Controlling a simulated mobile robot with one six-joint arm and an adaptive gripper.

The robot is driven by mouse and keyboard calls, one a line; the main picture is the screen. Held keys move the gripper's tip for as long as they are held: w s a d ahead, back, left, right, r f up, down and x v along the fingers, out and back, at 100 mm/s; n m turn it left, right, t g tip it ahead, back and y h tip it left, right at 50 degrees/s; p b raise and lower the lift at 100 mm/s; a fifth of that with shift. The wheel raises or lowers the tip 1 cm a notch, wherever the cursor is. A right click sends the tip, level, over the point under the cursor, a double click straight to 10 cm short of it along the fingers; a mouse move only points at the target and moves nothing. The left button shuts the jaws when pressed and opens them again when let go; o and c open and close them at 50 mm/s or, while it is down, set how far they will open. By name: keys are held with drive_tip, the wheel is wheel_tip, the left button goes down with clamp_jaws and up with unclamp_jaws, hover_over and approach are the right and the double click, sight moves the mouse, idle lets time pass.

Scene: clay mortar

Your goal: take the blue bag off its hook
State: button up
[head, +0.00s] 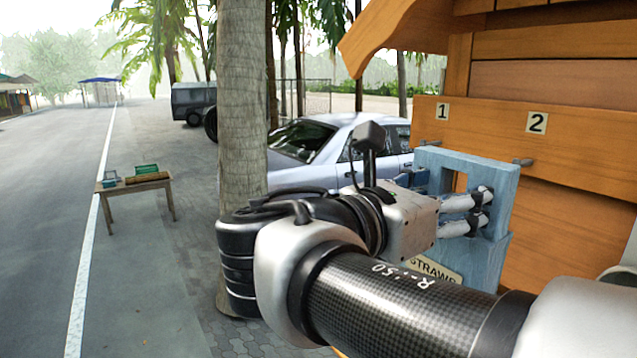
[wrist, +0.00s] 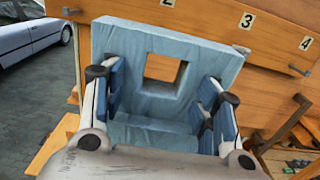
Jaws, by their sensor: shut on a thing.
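The blue bag (head: 503,195) has a square opening in its upper part and is in front of the orange wooden stand. In the wrist view the bag (wrist: 205,55) is between my gripper's fingers, and bare wood shows through the opening. My gripper (head: 478,212) is shut on the bag; its fingers also show in the wrist view (wrist: 157,105). A metal hook (head: 523,162) under number 2 shows at the bag's top right corner. I cannot tell whether the bag touches it. A label reading "STRAWB" (head: 436,272) is partly hidden by my arm.
The wooden stand (head: 570,230) fills the right side. Further hooks show under number 1 (head: 431,142), number 3 (wrist: 241,49) and number 4 (wrist: 299,70). A silver car (head: 330,150) is behind; a small table (head: 133,187) is far left.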

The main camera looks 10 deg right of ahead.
drive_tip(key=p+v, duration=0.2)
drive_tip(key=v, duration=0.7)
drive_tip(key=shift+a+p, duration=0.3)
drive_tip(key=shift+p, duration=0.1)
idle(0.7)
drive_tip(key=shift+s, duration=0.1)
drive_tip(key=shift+a, duration=0.1)
